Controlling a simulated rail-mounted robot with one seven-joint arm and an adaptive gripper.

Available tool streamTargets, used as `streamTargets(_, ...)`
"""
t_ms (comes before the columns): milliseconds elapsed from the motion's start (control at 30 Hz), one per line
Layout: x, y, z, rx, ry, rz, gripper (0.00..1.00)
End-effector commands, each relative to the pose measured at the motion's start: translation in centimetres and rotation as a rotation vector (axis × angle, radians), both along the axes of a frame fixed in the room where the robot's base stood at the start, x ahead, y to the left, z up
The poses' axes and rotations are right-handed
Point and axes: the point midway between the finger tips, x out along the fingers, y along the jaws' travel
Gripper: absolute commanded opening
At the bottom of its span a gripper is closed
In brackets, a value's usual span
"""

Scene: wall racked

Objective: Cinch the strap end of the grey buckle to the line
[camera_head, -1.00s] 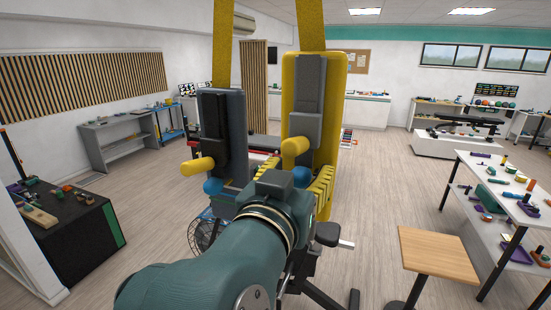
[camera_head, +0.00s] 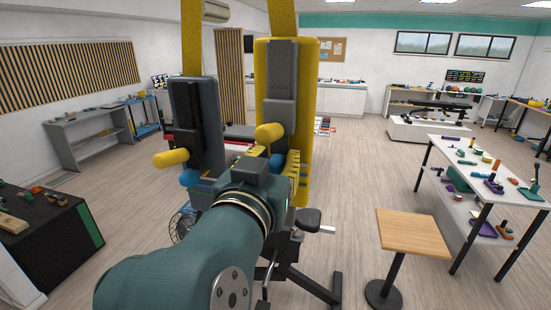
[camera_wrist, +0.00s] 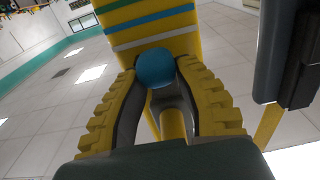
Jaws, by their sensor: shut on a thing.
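The grey buckle (camera_head: 208,125) is a dark grey upright body on a yellow strap, with a yellow peg (camera_head: 171,158) and a blue ball (camera_head: 190,178) low on it. A yellow-bodied buckle with a grey front (camera_head: 305,130) hangs to its right. My gripper (camera_wrist: 158,75) is shut on a blue ball (camera_wrist: 155,68) at the yellow-bodied buckle. Behind that ball is a yellow face with teal, white and blue lines (camera_wrist: 150,28). The grey body (camera_wrist: 272,50) stands apart at the right in the wrist view. I cannot tell which line the ball is level with.
A yellow peg (camera_head: 268,133) sticks out just above my gripper; it also shows in the wrist view (camera_wrist: 172,122). A small wooden-topped table (camera_head: 412,234) and a shelf with several objects (camera_head: 470,165) stand at the right. A dark bench (camera_head: 45,255) stands at the left.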

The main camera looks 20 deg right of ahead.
Motion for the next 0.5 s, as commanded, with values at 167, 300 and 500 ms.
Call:
streamTargets(167,0.2,-0.1,-3.9,0.001,0.009,-0.001,0.00)
streamTargets(300,0.2,-0.1,-5.9,0.002,0.009,-0.001,0.00)
streamTargets(500,0.2,-0.1,-5.7,0.002,0.009,-0.001,0.00)
